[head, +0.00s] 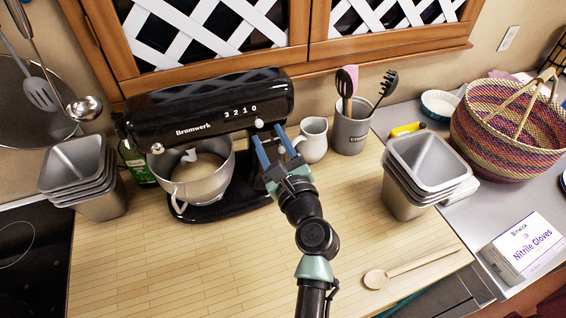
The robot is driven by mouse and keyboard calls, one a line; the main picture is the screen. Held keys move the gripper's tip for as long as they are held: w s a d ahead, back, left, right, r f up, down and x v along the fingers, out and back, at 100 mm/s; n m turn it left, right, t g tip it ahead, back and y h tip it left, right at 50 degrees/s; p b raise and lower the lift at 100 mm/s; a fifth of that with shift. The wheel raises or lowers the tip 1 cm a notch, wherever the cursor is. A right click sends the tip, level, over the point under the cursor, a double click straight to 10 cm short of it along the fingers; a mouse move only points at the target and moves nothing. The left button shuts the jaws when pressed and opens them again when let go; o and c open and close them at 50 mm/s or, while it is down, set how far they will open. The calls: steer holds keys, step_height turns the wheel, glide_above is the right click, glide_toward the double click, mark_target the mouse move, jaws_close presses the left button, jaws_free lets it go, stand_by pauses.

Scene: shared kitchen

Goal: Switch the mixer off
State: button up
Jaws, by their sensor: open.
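The black stand mixer (215,104) stands at the back of the wooden counter, under the cabinets. Its head bears the name Brumwerk and the digits 3 2 1 0. A small light knob (259,123) shows on the head below the digits, near its right end. A metal bowl (203,180) with pale contents sits under the head. My gripper (272,146) is open and empty, with its two blue fingers pointing up at the right end of the mixer, close to the knob. I cannot tell whether a finger touches the mixer. Whether the mixer runs cannot be told.
A white jug (313,139) and a grey utensil crock (351,128) stand just right of my gripper. Stacked metal tins stand at left (80,165) and right (421,165). A wooden spoon (410,268) lies front right. The front middle of the counter (180,270) is clear.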

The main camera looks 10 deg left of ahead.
steer(key=b+v, duration=0.1)
steer(key=v, duration=0.7)
steer(key=shift+w, duration=0.1)
steer(key=w+d+r+n+t+h+b, duration=0.1)
steer(key=d+r+n+t, duration=0.15)
steer(key=r+n, duration=0.7)
steer(key=d+r+n+t+h+b, duration=0.1)
steer(key=r+n+t+h, duration=0.15)
steer(key=r+n, duration=0.75)
steer(key=s+d+r+n+t+h, duration=0.2)
steer(key=s+r, duration=0.2)
steer(key=r, duration=0.3)
steer(key=s+d+r+n+t+h, duration=0.1)
steer(key=s+r+n+t+h, duration=0.1)
steer(key=r, duration=0.6)
steer(key=s+d+r+n+t+h+b, duration=0.1)
steer(key=s+d+r+n+t+h, duration=0.1)
steer(key=s+r, duration=0.4)
step_height(320, 180, up, 2)
steer(key=shift+s+d+r+t, duration=0.1)
steer(key=shift+s+d+t, duration=0.25)
steer(key=shift+t, duration=0.35)
steer(key=shift+o, duration=0.2)
steer(key=shift+a+h, duration=0.1)
steer(key=shift+h, duration=0.15)
